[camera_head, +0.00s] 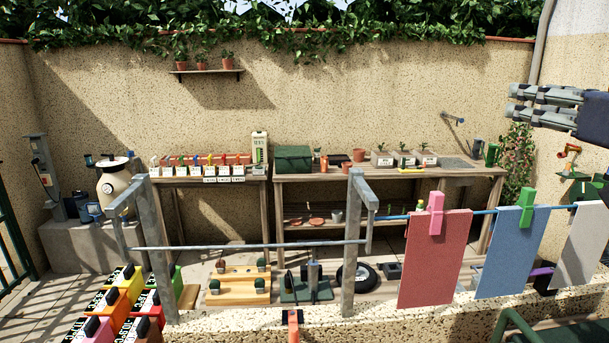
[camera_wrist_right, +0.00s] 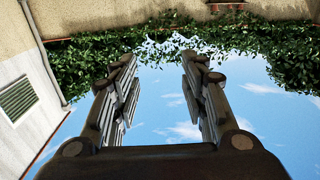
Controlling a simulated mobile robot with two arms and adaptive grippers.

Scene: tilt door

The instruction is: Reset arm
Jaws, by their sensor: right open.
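My right gripper (camera_head: 512,101) is raised at the upper right in the head view, its fingers pointing left with a gap between them. In the right wrist view the same gripper (camera_wrist_right: 158,60) has its two fingers spread wide, with only sky and leaves between and beyond them. It holds nothing and touches nothing that I can see. My left gripper is not in view.
A grey metal frame (camera_head: 355,240) stands in front, with a line holding a red cloth (camera_head: 435,258) and a blue cloth (camera_head: 512,252) at right. Wooden benches (camera_head: 390,172) with pots and boxes line the wall. A small orange tap (camera_head: 568,152) is below my right gripper.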

